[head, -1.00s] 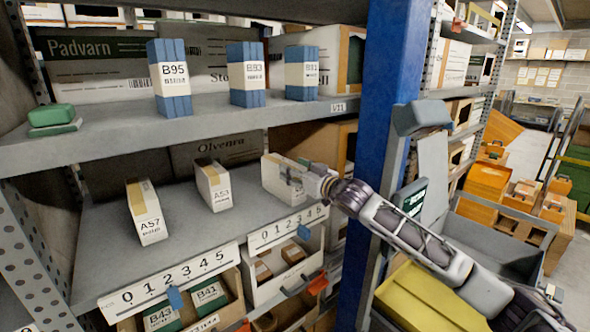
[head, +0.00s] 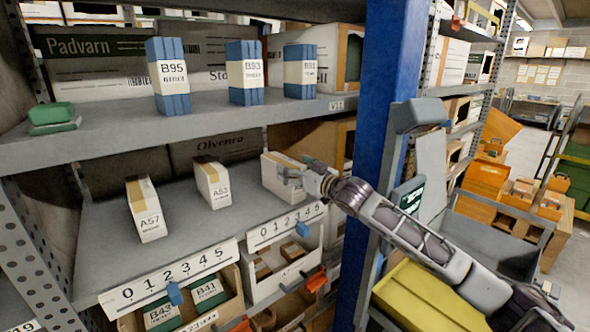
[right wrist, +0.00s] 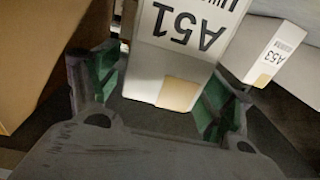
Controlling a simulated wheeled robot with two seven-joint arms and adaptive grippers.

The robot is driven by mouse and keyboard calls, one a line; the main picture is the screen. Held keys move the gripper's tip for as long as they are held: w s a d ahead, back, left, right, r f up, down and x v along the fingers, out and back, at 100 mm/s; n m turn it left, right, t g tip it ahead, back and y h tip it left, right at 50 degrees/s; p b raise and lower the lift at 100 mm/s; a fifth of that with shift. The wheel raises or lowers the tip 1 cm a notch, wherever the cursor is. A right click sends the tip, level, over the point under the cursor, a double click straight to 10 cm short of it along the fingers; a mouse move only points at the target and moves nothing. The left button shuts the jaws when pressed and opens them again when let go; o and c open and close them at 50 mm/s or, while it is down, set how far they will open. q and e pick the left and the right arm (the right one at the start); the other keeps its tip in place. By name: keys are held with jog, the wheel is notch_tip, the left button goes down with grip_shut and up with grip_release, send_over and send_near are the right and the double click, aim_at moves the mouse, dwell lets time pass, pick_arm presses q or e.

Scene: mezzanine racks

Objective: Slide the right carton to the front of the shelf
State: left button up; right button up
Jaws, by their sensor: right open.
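The right carton (head: 272,181), white with a tan tape strip, stands upright on the middle shelf (head: 190,240), set back from its front edge. The right wrist view shows it close up, labelled A51 (right wrist: 187,55). My right gripper (head: 290,174) is at the carton's right front side in the head view. In the right wrist view its open green-padded fingers (right wrist: 160,90) lie on either side of the carton, with small gaps visible; contact is unclear. The gripper hides part of the carton in the head view. My left gripper is not in view.
Cartons A53 (head: 212,184) and A57 (head: 146,209) stand to the left on the same shelf. Number strips (head: 285,226) run along its front edge. The upper shelf (head: 200,117) holds blue packs. A blue upright post (head: 385,100) stands right of the carton.

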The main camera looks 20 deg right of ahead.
jog(key=shift+s, duration=0.15)
jog(key=v, duration=1.1)
jog(key=shift+s+d, duration=0.2)
jog(key=shift+s, duration=0.05)
dwell(0.9)
jog(key=shift+f, duration=0.15)
dwell(0.5)
